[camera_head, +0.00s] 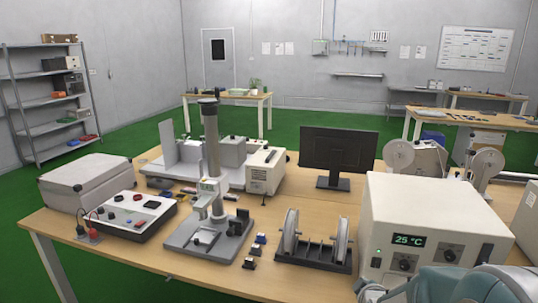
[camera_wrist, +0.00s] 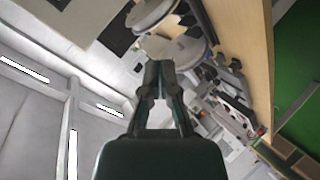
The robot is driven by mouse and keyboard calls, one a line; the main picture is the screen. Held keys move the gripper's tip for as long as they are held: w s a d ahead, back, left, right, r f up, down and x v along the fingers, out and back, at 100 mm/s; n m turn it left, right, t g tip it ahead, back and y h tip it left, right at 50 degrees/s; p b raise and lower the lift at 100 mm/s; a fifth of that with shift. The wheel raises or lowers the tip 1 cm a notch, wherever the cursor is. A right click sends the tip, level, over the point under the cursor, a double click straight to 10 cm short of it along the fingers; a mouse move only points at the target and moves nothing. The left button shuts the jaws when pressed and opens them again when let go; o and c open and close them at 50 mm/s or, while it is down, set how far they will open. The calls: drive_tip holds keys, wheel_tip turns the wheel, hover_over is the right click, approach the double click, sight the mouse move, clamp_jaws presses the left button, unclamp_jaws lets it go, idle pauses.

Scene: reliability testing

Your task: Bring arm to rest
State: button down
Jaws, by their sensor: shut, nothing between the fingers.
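My gripper (camera_wrist: 160,68) shows in the middle of the wrist view. Its two dark fingers are together at the tips, with nothing between them. The wrist view is strongly tilted: the wooden bench edge (camera_wrist: 258,60) runs down the right side, and the ceiling lights are at the left. In the head view, part of my arm (camera_head: 470,285) shows at the bottom right corner, in front of the white temperature box. The gripper's fingertips cannot be made out there.
The white box (camera_head: 400,215) reading 25 °C stands at the bench's right front. A reel stand (camera_head: 312,252), a grey test stand (camera_head: 212,180) and a dark monitor (camera_head: 338,150) stand nearby. The bare bench front (camera_head: 120,250) and green floor (camera_head: 130,135) are open.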

drive_tip(key=s+a+r+m+g, duration=0.2)
drive_tip(key=s+r+m, duration=0.1)
drive_tip(key=s, duration=0.5)
drive_tip(key=s+a+r+m+g+y, duration=0.1)
drive_tip(key=s+a+r+m+g, duration=0.1)
drive_tip(key=s+r, duration=0.3)
drive_tip(key=s+a+r+m+g+y, duration=0.1)
drive_tip(key=s+a+r+m+g, duration=0.1)
drive_tip(key=s, duration=1)
drive_tip(key=shift+a+r+m, duration=0.9)
drive_tip(key=shift+a, duration=0.35)
